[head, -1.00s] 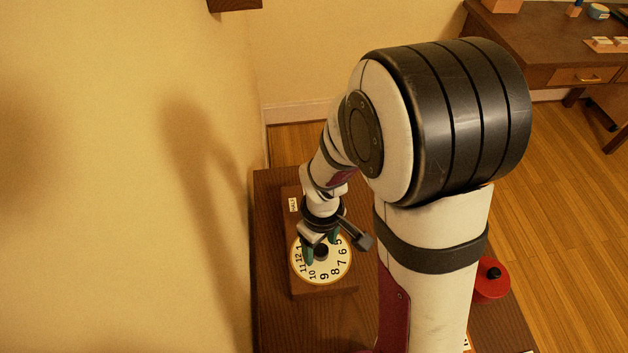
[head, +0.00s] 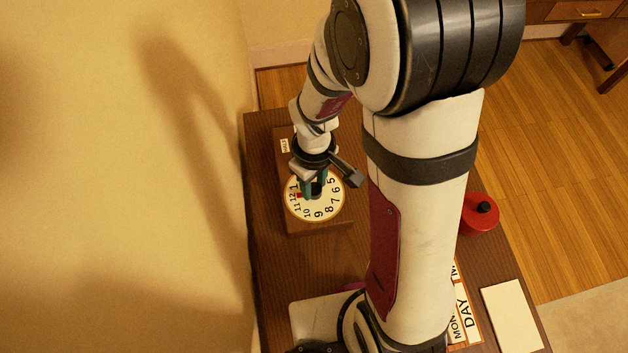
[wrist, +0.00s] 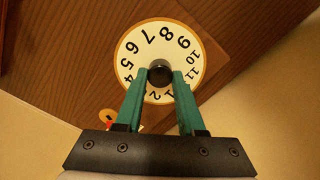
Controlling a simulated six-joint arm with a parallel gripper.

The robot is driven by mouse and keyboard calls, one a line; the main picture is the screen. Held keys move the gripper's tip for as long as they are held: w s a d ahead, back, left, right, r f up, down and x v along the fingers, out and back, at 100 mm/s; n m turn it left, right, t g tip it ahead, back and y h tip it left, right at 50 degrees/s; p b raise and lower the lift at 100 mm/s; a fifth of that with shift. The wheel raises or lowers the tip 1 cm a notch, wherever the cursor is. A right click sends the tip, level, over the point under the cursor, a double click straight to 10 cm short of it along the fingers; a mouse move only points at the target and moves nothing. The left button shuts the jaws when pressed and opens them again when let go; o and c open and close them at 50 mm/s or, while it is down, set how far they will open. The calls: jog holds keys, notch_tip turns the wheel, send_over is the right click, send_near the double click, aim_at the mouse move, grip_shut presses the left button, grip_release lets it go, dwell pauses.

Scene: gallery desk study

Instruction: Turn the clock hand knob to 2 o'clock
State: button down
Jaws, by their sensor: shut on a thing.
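The round cream clock dial (head: 322,212) with black numbers and a gold rim lies on a brown wooden base (head: 312,232); the dial also shows in the wrist view (wrist: 150,35). The dark round knob (wrist: 160,72) stands at the dial's centre. My gripper (head: 316,188), with teal fingers, reaches down over the dial and is shut on the knob, one fingertip on each side in the wrist view (wrist: 164,75). A small red mark shows near 11 and 12 in the head view; I cannot tell if it is the hand's tip. The fingers hide some numbers.
A small white label (head: 285,145) is on the base beyond the dial. A red round object with a black knob (head: 480,213) stands at the desk's right edge. Lettered cards (head: 464,312) and a blank cream card (head: 510,318) lie at the front right. The wall is close on the left.

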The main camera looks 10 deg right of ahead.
aim_at(315, 188)
jog(key=m, duration=0.6)
jog(key=shift+m, duration=2.7)
jog(key=c, duration=0.5)
grip_release()
jog(key=shift+d, duration=0.1)
notch_tip(315, 188, up, 16)
jog(key=shift+f, duration=0.1)
